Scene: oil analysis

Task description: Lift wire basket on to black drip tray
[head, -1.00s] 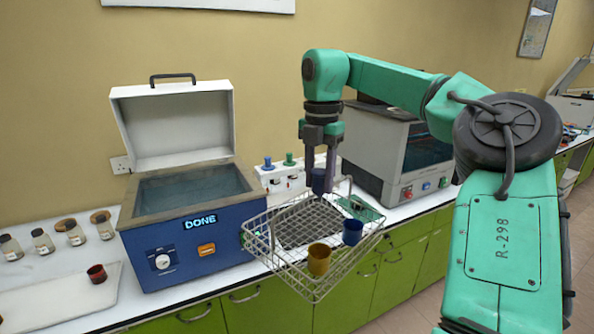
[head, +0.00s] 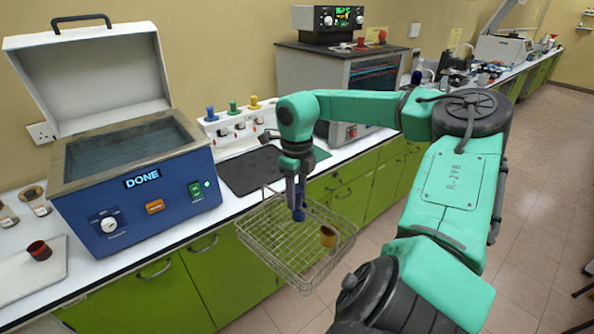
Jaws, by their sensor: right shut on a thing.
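The wire basket (head: 262,254) hangs in front of the green cabinets, past the counter's front edge. It holds a gold-brown cup (head: 328,236); a blue cup seems partly hidden behind the fingers. My right gripper (head: 298,206) points down at the basket and is shut, apparently on its handle, though the fingers hide the grip itself. The black drip tray (head: 243,172) lies flat and empty on the white counter, behind and left of the basket. My left gripper is out of view.
A blue bath (head: 140,205) with its lid open stands left of the drip tray and reads DONE. A rack with coloured knobs (head: 232,125) stands behind the tray. A grey oven (head: 350,75) is at the back right. A red cup (head: 39,250) sits far left.

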